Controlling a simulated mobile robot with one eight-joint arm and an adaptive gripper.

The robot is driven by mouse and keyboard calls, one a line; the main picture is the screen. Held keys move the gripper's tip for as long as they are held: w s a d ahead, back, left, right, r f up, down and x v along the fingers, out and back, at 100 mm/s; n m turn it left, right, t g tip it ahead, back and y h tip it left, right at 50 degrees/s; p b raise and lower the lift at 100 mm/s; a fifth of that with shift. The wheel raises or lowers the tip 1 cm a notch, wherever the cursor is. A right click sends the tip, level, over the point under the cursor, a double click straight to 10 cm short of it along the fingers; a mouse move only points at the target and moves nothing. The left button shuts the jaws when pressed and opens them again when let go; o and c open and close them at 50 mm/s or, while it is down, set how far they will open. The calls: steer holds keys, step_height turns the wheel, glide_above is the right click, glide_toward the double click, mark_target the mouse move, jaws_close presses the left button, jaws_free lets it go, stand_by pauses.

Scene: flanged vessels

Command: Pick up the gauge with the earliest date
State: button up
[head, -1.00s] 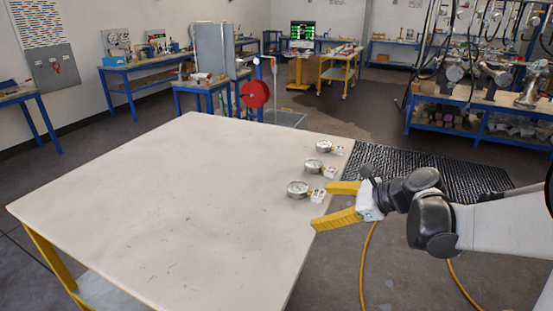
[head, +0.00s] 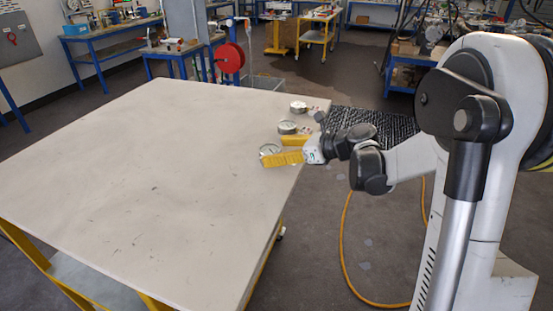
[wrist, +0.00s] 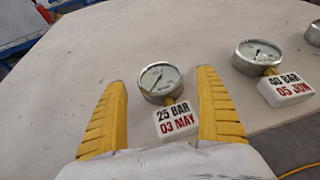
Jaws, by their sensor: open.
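Three round dial gauges with white tags stand in a row near the table's right edge. In the wrist view the nearest gauge (wrist: 160,82) has a tag reading "25 BAR 03 MAY". The middle gauge (wrist: 257,56) has a tag reading "40 BAR 05 JUN". The far gauge (wrist: 314,33) is cut off at the right edge, its tag out of view. In the head view the far gauge (head: 298,107) and middle gauge (head: 287,127) show, but their tags are unreadable. My gripper (wrist: 161,77) is open, with yellow fingers on either side of the 03 MAY gauge, apart from it.
The pale table (head: 130,170) is bare to the left of the gauges. A red reel (head: 230,58) stands behind the table.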

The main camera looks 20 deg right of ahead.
steer(key=shift+x, duration=0.95)
steer(key=shift+d, duration=0.1)
steer(key=shift+c, duration=0.3)
steer(key=c, duration=1.4)
steer(key=shift+r, duration=0.1)
